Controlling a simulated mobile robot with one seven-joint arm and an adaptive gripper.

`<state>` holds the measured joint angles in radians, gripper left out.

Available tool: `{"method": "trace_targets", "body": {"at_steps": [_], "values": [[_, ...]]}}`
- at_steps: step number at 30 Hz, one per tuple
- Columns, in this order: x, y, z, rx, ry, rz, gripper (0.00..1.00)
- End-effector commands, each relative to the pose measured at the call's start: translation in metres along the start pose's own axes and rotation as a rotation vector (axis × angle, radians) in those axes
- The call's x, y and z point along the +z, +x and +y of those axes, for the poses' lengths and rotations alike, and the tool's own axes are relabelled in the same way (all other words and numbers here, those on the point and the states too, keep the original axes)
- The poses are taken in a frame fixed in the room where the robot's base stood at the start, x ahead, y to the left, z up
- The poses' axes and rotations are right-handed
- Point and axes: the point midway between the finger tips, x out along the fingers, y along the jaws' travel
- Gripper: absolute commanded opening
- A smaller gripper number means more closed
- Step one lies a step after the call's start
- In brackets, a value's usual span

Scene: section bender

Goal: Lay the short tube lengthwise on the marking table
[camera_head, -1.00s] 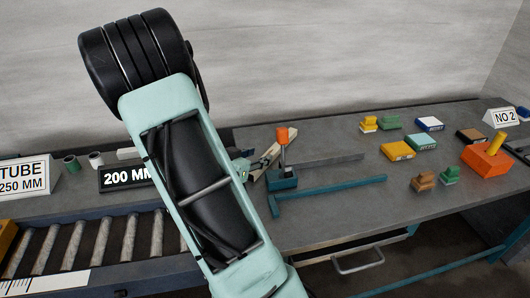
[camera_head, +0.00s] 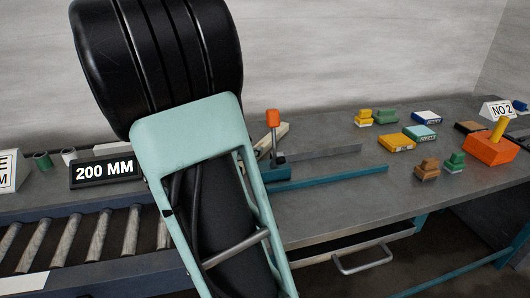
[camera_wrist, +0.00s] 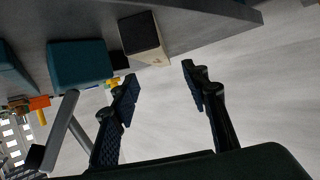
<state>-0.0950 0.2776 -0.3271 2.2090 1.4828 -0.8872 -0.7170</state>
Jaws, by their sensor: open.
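My gripper (camera_wrist: 160,74) is open in the wrist view, its two dark fingers apart with nothing between them. In the head view my own arm covers the gripper. A green tube end (camera_head: 42,160) and a pale tube end (camera_head: 68,156) show at the far left, behind the black 200 MM sign (camera_head: 104,172); I cannot tell which is the short tube. The grey table (camera_head: 335,215) stretches to the right. I cannot tell whether it is the marking table. No tube lies on its visible part.
A teal bar (camera_head: 335,178) lies along the table, beside an orange-handled lever (camera_head: 273,120). An orange block (camera_head: 490,147) and several small coloured blocks stand at the right. A roller bed (camera_head: 90,240) lies at the left. In the wrist view a teal block (camera_wrist: 80,64) is beyond the fingers.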

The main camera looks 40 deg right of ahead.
Motion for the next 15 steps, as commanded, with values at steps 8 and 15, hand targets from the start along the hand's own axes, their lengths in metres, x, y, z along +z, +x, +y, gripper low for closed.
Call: {"method": "trace_targets", "body": {"at_steps": [8,15], "values": [[0.000,0.040,0.001,0.003,0.000,0.001,0.42],[-0.002,0.065,0.002,0.003,0.000,0.002,0.42]]}}
